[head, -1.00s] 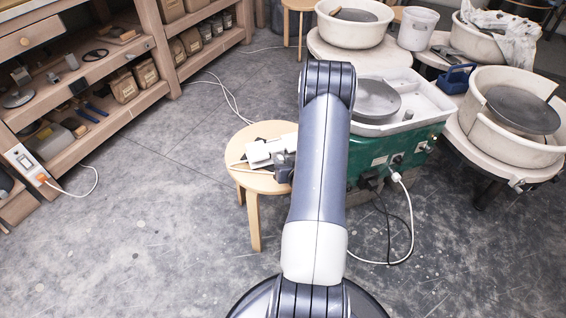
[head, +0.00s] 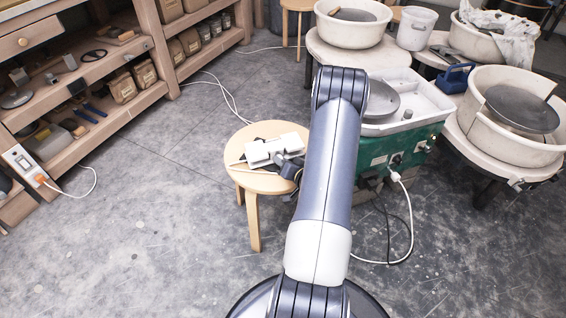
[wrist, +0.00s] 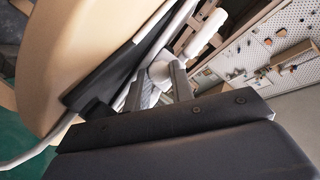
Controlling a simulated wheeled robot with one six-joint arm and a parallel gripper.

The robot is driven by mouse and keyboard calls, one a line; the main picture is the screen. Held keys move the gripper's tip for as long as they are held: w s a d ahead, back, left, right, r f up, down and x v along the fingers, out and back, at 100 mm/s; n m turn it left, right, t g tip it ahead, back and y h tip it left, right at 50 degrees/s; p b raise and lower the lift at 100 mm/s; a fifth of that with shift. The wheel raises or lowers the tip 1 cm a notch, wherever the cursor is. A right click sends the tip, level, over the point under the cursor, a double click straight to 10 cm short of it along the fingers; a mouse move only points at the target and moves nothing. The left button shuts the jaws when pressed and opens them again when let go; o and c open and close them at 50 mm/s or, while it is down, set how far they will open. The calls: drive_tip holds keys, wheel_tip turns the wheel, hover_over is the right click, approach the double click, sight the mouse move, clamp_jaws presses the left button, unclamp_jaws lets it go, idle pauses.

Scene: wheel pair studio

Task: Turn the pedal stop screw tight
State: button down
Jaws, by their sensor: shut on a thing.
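A dark wedge-shaped thing (wrist: 110,75), which looks like the pedal, lies along the pale round stool top (wrist: 65,60) in the wrist view. My gripper (wrist: 160,84) is at the pedal's edge, its grey fingers closed around a small pale grey part that looks like the stop screw (wrist: 149,95). The fingers hide much of that part, so its seating cannot be seen. In the head view, my gripper (head: 277,151) is low over the wooden stool (head: 266,184).
The green wheel (head: 398,145) with its white tray stands just right of the stool. White basins (head: 515,118) are at the right. A shelf unit (head: 90,75) stands at the left. A white cable (head: 222,92) crosses the floor. The floor in front of the stool is clear.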

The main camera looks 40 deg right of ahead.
drive_tip(key=c, duration=1.5)
unclamp_jaws()
drive_tip(key=shift+s, duration=0.1)
drive_tip(key=p+v, duration=0.2)
drive_tip(key=v, duration=0.8)
drive_tip(key=shift+s, duration=0.3)
